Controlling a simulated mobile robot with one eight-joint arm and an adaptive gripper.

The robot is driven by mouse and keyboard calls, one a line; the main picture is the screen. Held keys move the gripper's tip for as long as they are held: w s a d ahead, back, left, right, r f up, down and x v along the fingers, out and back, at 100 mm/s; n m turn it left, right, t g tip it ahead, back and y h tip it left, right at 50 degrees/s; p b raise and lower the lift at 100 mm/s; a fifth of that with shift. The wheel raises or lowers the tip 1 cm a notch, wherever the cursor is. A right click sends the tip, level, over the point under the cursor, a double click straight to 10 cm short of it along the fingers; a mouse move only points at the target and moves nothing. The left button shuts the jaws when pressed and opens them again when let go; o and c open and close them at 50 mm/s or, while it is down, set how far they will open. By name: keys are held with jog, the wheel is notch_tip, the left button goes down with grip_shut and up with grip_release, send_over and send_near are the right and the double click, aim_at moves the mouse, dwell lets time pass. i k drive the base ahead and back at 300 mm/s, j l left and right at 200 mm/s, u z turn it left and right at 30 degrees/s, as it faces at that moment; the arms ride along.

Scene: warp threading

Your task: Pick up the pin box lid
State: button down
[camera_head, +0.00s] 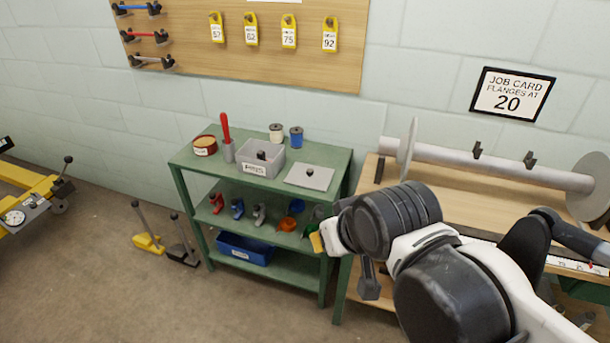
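The pin box (262,169) is a small grey open box labelled PINS on the green cart's top. A dark knob-like item shows inside it. The lid (312,181), a flat grey plate with a small dark knob, lies flat on the cart top just right of the box and apart from it. My gripper (328,234) is at the end of my arm, right of the cart and lower in the picture than the lid. It is apart from the lid. My wrist largely hides its fingers; a small yellow piece shows there, and I cannot tell whether it is held.
The green cart (183,158) also bears a red tin (205,146), a red-handled tool in a grey cup (228,151), and two spools (296,137) behind the box. Its lower shelves hold small tools and a blue bin (245,249). A wooden bench (447,199) with a long roller stands right.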

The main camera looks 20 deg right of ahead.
aim_at(305, 175)
jog(key=i+l+z, duration=0.1)
jog(key=i+l, duration=0.35)
jog(key=i+l+z, duration=0.1)
jog(key=i+l, duration=0.3)
jog(key=i, duration=0.15)
